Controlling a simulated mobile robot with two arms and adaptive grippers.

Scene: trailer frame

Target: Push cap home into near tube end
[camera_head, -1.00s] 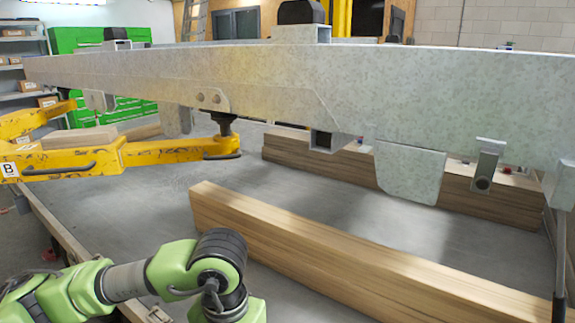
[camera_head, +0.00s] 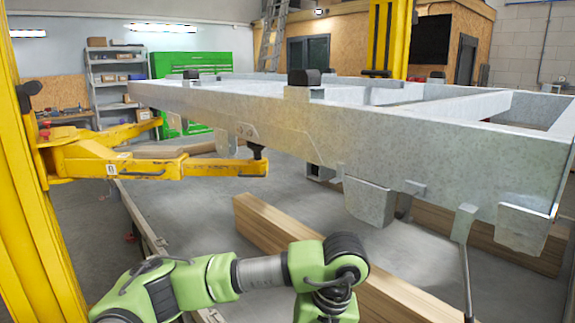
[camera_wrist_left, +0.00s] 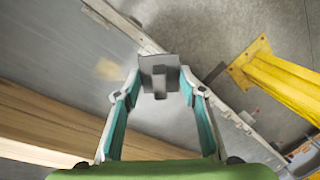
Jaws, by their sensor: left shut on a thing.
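The cap, a dark grey square piece (camera_wrist_left: 158,70) with a narrower part toward my palm, is between the fingertips of my left gripper (camera_wrist_left: 159,83) in the left wrist view. The gripper is shut on it, over the floor. In the head view my left arm shows at the bottom, but its gripper and the cap are out of the picture. The galvanized trailer frame (camera_head: 350,130) spans the head view above and beyond my arm. A short square tube (camera_head: 318,172) hangs under it; I cannot tell whether this is the near tube end. My right gripper is not in view.
A yellow lift post (camera_head: 35,190) stands at the left, its yellow arm (camera_head: 185,168) reaching under the frame. Wooden beams (camera_head: 265,220) lie below the frame. A thin metal leg (camera_head: 466,265) hangs at the right. Grey floor is open between lift arm and beam.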

